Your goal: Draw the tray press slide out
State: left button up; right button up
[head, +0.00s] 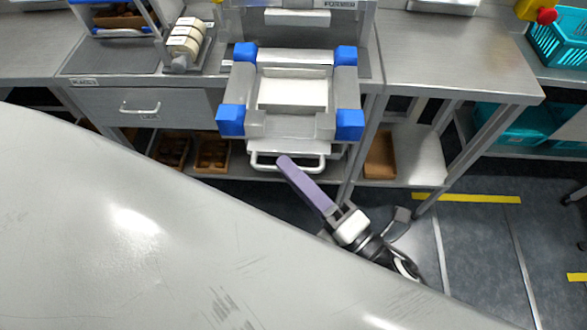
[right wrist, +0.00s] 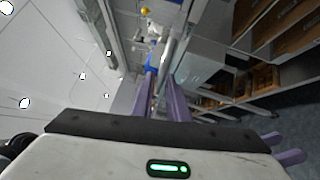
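The tray press (head: 258,123) is a grey frame with blue corner blocks, and a pale tray lies in its middle. Its slide has a white bar handle (head: 318,163) at the front, below the press. My right gripper (head: 285,162) reaches in from the lower right, and its purple finger overlaps the handle bar. In the right wrist view, its two fingers (right wrist: 160,80) stand apart with a narrow gap. I cannot make out the handle between them.
A drawer with a handle (head: 140,109) sits left of the press. Brown boxes (head: 380,155) stand on the lower shelf, and teal crates (head: 558,48) are at the right. A table leg stands right of my gripper. Bare floor with yellow tape (head: 466,198) lies lower right.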

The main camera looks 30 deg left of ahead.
jog(key=shift+o, duration=1.2)
jog(key=b+v, duration=0.1)
jog(key=v, duration=0.9)
jog(key=shift+d, duration=0.15)
